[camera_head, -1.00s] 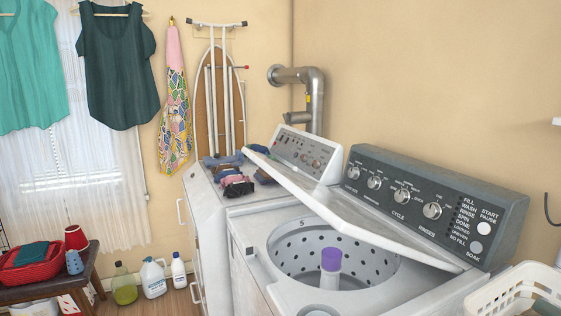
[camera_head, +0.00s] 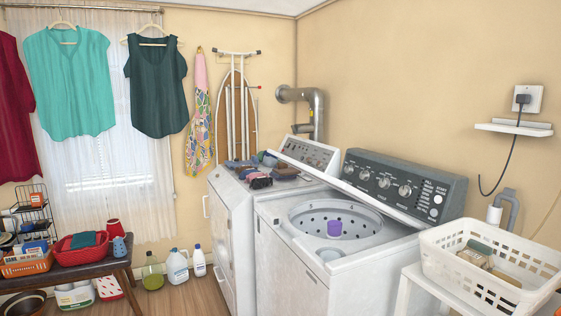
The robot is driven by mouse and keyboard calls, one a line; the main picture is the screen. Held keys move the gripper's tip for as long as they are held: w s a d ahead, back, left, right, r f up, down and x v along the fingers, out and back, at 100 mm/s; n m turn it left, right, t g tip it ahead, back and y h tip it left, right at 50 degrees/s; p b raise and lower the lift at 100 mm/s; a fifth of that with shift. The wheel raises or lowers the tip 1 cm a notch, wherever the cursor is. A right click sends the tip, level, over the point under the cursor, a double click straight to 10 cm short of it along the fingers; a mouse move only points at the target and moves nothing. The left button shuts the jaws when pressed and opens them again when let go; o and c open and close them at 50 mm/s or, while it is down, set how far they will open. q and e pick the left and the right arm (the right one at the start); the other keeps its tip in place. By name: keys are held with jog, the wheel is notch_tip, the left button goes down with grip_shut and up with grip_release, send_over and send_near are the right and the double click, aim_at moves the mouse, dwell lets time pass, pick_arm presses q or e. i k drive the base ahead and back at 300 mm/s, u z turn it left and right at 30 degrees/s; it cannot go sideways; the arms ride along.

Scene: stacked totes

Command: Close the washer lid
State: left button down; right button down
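The white top-loading washer (camera_head: 285,262) stands right of centre, with its grey control panel (camera_head: 405,184) at the back. Its lid (camera_head: 345,189) is partly raised, tilted up from the rear edge of the top, so the round opening is uncovered. Inside are the perforated drum (camera_head: 315,220) and an agitator with a purple cap (camera_head: 334,228). Neither of my grippers is in the view.
A white laundry basket (camera_head: 460,276) stands on a white table right of the washer. A dryer (camera_head: 228,225) with folded clothes on top adjoins the washer's left. Bottles and a dark bench (camera_head: 105,266) stand at left. Some wooden floor is clear in front.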

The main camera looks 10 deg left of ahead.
aim_at(334, 182)
jog(key=u, duration=0.5)
jog(key=i, duration=1)
jog(key=u, duration=0.2)
